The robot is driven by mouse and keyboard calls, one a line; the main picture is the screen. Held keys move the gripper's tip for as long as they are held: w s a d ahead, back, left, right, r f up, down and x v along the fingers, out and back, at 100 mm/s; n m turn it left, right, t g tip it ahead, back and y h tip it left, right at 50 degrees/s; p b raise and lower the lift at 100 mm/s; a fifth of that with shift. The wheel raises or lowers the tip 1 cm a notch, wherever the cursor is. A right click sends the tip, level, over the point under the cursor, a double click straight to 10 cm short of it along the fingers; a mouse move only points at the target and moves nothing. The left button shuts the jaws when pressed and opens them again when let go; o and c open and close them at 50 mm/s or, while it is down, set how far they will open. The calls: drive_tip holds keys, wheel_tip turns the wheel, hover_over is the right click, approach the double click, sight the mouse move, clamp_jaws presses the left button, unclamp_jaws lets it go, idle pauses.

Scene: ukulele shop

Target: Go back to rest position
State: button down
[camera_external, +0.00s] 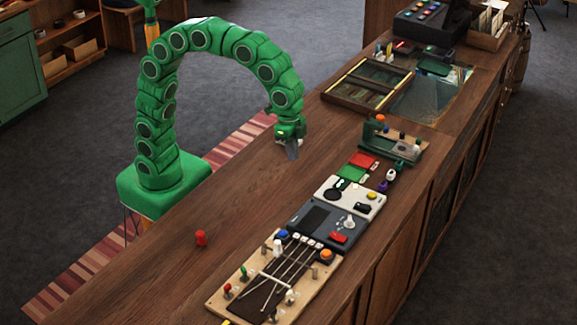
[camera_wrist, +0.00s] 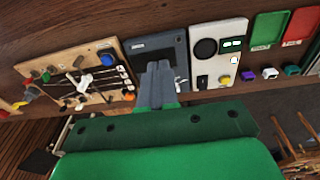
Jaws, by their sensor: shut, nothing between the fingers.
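My green arm arches from its base on the left over the wooden counter (camera_external: 170,240). My gripper (camera_external: 292,153) hangs at the arm's end with its grey fingers pointing down, above the counter's middle. It is shut and empty. In the wrist view the gripper (camera_wrist: 157,85) shows its grey fingers together, in front of a dark grey panel (camera_wrist: 150,48). The same panel (camera_external: 325,226) lies on the counter in the external view, clear of the gripper.
The counter between is bare.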

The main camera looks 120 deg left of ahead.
drive_tip(key=s+d+f+g, duration=0.1)
drive_tip(key=s+d+f, duration=0.1)
drive_tip(key=s, duration=1)
drive_tip(key=s+d+f+g, duration=0.1)
drive_tip(key=s+d+f, duration=0.1)
drive_tip(key=s, duration=1.1)
drive_tip(key=s+d+f+g, duration=0.1)
drive_tip(key=s+d+f, duration=0.1)
drive_tip(key=s, duration=1.1)
drive_tip(key=shift+d+f, duration=0.2)
drive_tip(key=shift+f, duration=0.7)
drive_tip(key=shift+w, duration=0.1)
